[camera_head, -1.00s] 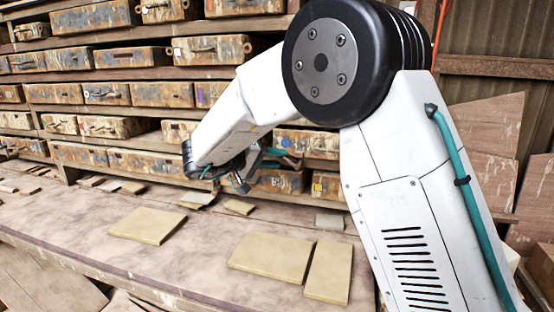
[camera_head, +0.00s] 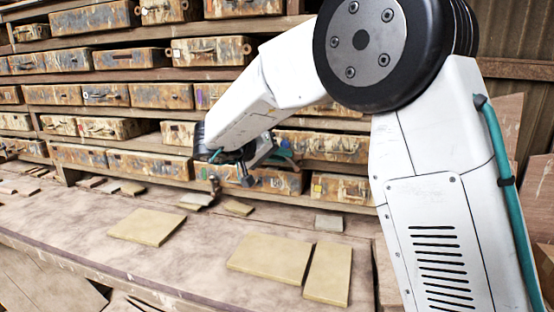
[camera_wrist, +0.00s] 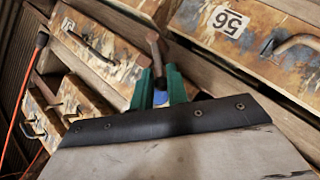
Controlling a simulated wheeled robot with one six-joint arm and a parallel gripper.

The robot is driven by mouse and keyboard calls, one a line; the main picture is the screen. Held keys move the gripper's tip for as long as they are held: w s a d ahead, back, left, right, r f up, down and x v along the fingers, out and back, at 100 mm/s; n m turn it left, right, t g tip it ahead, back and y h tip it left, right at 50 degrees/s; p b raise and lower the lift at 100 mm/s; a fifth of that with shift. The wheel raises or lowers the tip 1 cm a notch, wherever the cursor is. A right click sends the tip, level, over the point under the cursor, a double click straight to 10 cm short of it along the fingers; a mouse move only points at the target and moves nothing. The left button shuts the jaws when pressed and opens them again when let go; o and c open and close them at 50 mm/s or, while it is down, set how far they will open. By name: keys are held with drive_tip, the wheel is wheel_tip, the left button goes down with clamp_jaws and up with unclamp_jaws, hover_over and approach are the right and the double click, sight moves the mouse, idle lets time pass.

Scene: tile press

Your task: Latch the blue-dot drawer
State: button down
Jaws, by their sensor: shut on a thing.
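My gripper (camera_wrist: 159,90) has green fingers and is shut on a dull brown metal bar (camera_wrist: 153,44) that sticks up between them in the wrist view. A small blue patch (camera_wrist: 160,98) shows between the fingers; I cannot tell whether it is the blue dot of a drawer. In the head view my gripper (camera_head: 246,178) is at the front of a low-row drawer (camera_head: 278,181), its fingertips partly hidden by the wrist. The fingers cover the held part, so I cannot tell how the latch stands.
In the wrist view a drawer marked 56 (camera_wrist: 245,42) with a curved handle is at upper right, and another worn drawer (camera_wrist: 112,50) is at upper left. The workbench (camera_head: 190,258) holds several flat tan tiles (camera_head: 270,258) below the drawer shelves.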

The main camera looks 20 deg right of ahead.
drive_tip(key=c, duration=1.5)
unclamp_jaws()
drive_tip(key=shift+a, duration=0.1)
drive_tip(key=v, duration=0.7)
drive_tip(key=shift+s+a+r, duration=0.1)
drive_tip(key=shift+a+r, duration=0.05)
drive_tip(key=shift+a, duration=0.1)
drive_tip(key=shift+c, duration=0.2)
